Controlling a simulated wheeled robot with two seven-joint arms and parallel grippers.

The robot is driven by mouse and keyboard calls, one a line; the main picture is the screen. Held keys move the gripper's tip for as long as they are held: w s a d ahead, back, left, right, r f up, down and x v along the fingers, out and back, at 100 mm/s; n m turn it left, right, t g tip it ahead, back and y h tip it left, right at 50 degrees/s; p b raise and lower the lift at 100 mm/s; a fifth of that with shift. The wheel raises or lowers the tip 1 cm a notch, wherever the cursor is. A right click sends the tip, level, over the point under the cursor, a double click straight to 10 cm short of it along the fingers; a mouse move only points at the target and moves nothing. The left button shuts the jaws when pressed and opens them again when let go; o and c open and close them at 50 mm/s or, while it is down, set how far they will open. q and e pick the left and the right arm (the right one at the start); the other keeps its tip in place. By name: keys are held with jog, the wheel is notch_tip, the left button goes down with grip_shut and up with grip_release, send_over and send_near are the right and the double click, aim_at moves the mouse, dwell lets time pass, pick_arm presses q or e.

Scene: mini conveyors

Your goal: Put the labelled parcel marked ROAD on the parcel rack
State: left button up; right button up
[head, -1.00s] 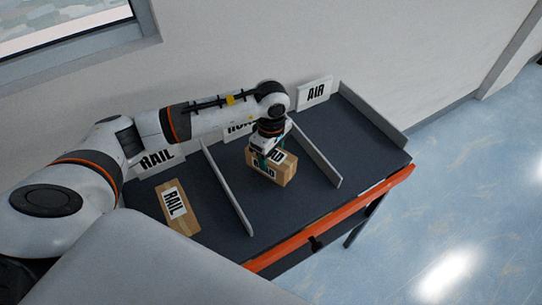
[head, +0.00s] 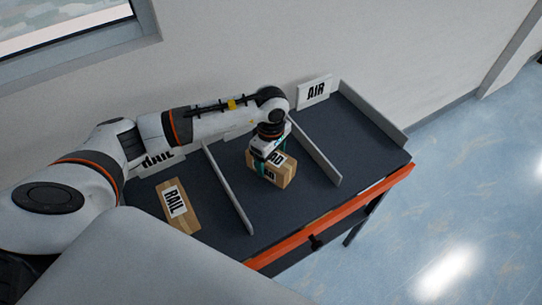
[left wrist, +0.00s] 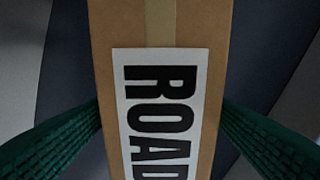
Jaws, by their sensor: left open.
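The parcel marked ROAD (head: 284,174) is a brown box with a white label. It sits in the middle lane of the dark parcel rack (head: 232,226), between two grey dividers. My left gripper (head: 264,166) is over the parcel with its jaws open, one green finger on each side. In the left wrist view the ROAD parcel (left wrist: 190,25) fills the middle, its label facing the camera. The fingers are close to its sides; I cannot tell whether they touch. My right gripper is not in view.
A parcel marked RAIL (head: 187,218) lies in the left lane, near the RAIL sign (head: 158,160). The right lane, under the AIR sign (head: 315,91), is empty. An orange bar (head: 340,218) runs along the front edge. My arm covers most of the middle sign.

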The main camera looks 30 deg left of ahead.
pick_arm(q)
jog(key=shift+w+r+b, duration=0.1)
jog(key=shift+r+b, duration=0.25)
jog(key=shift+r, duration=0.25)
notch_tip(320, 180, up, 11)
jog(key=b, duration=0.2)
